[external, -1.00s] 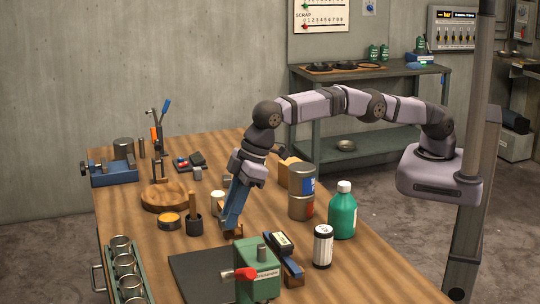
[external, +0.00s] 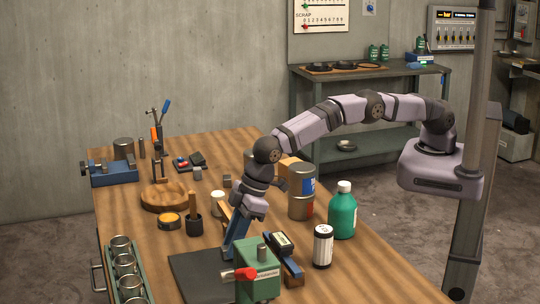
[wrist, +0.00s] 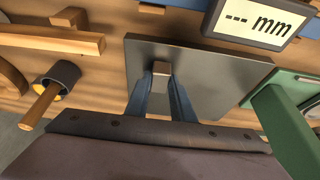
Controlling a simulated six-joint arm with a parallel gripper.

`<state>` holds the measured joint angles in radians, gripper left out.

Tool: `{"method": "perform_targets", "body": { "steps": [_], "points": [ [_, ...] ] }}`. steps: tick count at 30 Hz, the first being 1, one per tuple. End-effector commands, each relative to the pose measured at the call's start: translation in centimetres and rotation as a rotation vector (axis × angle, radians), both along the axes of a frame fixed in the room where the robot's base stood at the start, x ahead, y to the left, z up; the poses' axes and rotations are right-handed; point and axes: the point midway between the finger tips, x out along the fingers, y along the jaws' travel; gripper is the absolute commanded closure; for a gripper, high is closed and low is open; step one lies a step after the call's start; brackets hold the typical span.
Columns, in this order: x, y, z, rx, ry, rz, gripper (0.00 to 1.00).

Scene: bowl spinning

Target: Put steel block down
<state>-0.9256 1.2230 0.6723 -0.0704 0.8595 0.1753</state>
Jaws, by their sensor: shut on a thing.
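My gripper (wrist: 161,95) points down over the dark flat plate (wrist: 215,85) in the wrist view, its blue fingers shut on a small steel block (wrist: 161,69). In the external view my gripper (external: 230,255) is low at the back right part of the dark plate (external: 198,270), behind the green device. The block is hidden there. I cannot tell whether the block touches the plate.
A green device with a red lever (external: 260,275) stands close at the front right. A gauge with a display (external: 281,243) lies beside it. A wooden-handled tool in a dark cup (external: 194,222) stands to the left. A green bottle (external: 342,212) and a tin (external: 302,193) stand to the right.

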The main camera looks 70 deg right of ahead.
Motion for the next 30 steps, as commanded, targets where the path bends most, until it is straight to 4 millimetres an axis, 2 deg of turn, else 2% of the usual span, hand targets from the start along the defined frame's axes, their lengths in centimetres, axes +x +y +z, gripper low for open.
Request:
{"method": "perform_targets", "body": {
  "steps": [10, 11, 12, 13, 22, 30],
  "points": [
    [0.1, 0.1, -0.3, 0.003, -0.003, 0.0, 1.0],
    [0.0, 0.0, -0.3, 0.001, -0.001, 0.0, 0.74],
    [0.0, 0.0, -0.3, 0.001, -0.001, 0.0, 0.64],
    [0.0, 0.0, -0.3, 0.001, -0.001, 0.0, 0.6],
    [0.0, 0.0, -0.2, 0.001, -0.001, 0.0, 0.6],
    [-0.2, -0.2, 0.9, 0.002, -0.002, 0.0, 0.6]
  ]
}}
